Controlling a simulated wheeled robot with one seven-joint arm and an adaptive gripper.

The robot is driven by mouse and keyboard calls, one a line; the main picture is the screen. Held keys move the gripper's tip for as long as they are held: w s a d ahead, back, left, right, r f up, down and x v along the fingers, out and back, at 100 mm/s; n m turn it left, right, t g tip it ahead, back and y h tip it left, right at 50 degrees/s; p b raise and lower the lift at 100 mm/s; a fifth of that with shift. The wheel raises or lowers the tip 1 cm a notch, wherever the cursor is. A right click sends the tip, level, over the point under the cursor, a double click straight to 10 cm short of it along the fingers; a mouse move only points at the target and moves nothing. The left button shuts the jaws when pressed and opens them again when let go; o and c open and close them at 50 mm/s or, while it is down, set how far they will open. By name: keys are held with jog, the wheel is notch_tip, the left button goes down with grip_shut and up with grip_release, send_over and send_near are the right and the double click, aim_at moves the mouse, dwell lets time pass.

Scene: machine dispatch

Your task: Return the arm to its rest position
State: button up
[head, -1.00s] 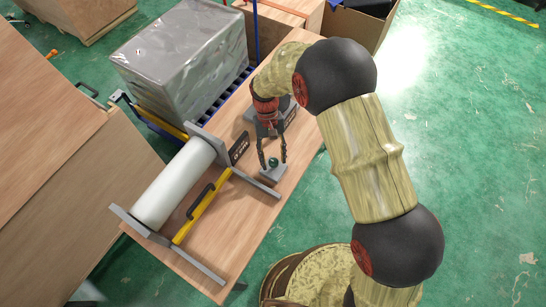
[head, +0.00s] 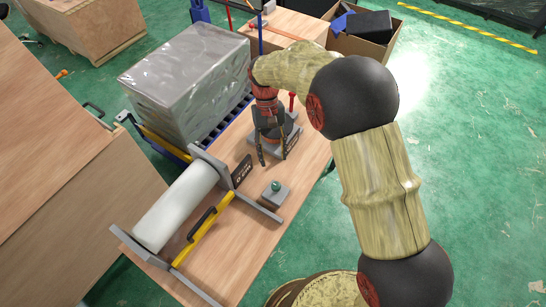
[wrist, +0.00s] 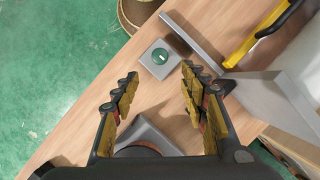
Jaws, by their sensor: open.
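My arm reaches from the lower right over the wooden table (head: 250,235) in the head view. My gripper (head: 271,161) is open and empty, pointing down above the table. In the wrist view its two fingers (wrist: 158,92) stand wide apart with nothing between them. A grey box with a green button (head: 275,192) stands just in front of the fingertips, apart from them. The button box also shows beyond the fingertips in the wrist view (wrist: 160,60). A grey base (head: 288,142) behind my gripper is partly hidden by it.
A white roll (head: 175,205) in a grey frame and a yellow bar with a black handle (head: 203,229) lie left of the button box. A wrapped grey block (head: 190,80) stands behind. A cardboard box (head: 365,35) is at the back. Green floor is open at right.

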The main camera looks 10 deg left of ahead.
dwell(0.4)
jog(key=s+d+r+m+t+b, duration=0.1)
jog(key=s+d+r+t+b, duration=0.2)
jog(key=s+d, duration=0.3)
jog(key=s+d+r+m+t+y+b, duration=0.1)
jog(key=s+d+r, duration=0.5)
jog(key=d, duration=0.7)
jog(key=s+d+r+m+t+b, duration=0.2)
jog(key=s+d+r+t+b, duration=0.3)
jog(key=s+d, duration=0.2)
jog(key=shift+d+r+m+t+y, duration=0.2)
jog(key=shift+d+m+t+y, duration=0.15)
jog(key=shift+d, duration=0.9)
